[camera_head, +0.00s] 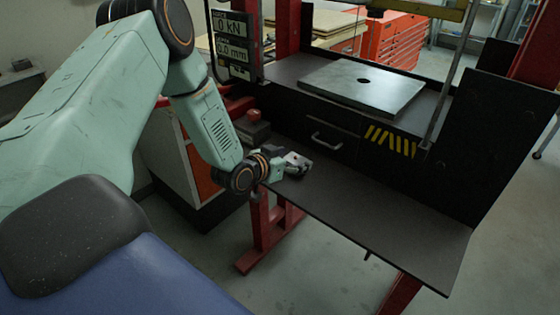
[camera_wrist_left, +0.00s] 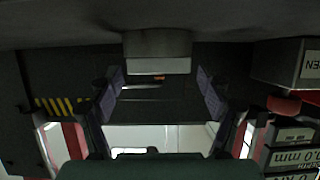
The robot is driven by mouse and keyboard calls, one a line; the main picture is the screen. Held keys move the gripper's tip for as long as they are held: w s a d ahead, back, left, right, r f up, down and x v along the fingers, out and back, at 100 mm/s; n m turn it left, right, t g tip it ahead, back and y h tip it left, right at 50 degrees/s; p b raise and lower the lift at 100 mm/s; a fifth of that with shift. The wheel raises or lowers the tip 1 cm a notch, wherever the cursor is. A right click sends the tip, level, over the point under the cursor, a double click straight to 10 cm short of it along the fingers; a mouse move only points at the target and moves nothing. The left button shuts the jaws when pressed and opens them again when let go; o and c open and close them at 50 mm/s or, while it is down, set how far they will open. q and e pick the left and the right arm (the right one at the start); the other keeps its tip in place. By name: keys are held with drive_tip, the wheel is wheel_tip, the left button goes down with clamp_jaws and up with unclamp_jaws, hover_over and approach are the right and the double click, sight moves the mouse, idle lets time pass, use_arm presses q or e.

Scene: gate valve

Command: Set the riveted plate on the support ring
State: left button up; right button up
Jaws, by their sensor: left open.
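My left gripper (camera_head: 297,164) is open, low over the left part of the dark front shelf. In the left wrist view its two fingers (camera_wrist_left: 159,96) stand apart, with a grey block-like thing (camera_wrist_left: 157,52) beyond and between them. I cannot tell what that block is or whether the fingers touch it. A flat grey plate with a round central hole (camera_head: 390,93) lies on the press bed, behind and right of the gripper. No rivets show on it, so I cannot tell whether it is the riveted plate. I cannot make out the support ring. My right gripper is out of view.
The dark front shelf (camera_head: 400,217) is bare to the right of the gripper. A drawer front with a handle (camera_head: 326,142) and yellow stripes rises behind it. A display panel (camera_head: 234,45) hangs at left. A dark side wall (camera_head: 492,130) bounds the right.

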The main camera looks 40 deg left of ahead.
use_arm(q)
drive_tip(key=d+p+v, duration=0.1)
drive_tip(key=p+v, duration=0.3)
drive_tip(key=v, duration=0.7)
drive_tip(key=shift+s+a+r, duration=0.15)
drive_tip(key=shift+s+a, duration=0.15)
drive_tip(key=shift+a, duration=0.05)
